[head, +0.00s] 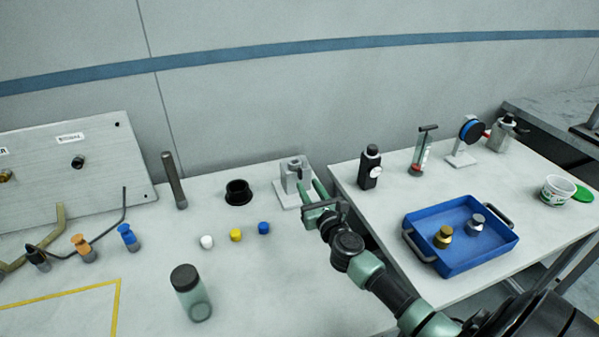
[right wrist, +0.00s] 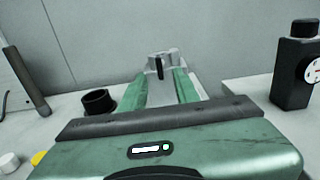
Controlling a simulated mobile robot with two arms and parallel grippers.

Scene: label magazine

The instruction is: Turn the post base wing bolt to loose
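The post base (head: 291,171) is a light grey block on a flat plate near the table's back right corner; it also shows in the right wrist view (right wrist: 168,58). A small dark upright piece on its front, likely the wing bolt (right wrist: 159,68), shows between my fingers in the right wrist view. My right gripper (head: 312,188) is open, with green fingers pointing at the block. In the right wrist view the fingers (right wrist: 160,82) lie left and right of the dark piece. I cannot tell whether they touch anything. My left gripper is not in view.
A black cup (head: 238,192) and a dark upright post (head: 174,181) stand left of the base. White, yellow (head: 236,235) and blue caps lie in front. Right of a gap, a second table holds a black gauge device (head: 370,168) and a blue tray (head: 461,263).

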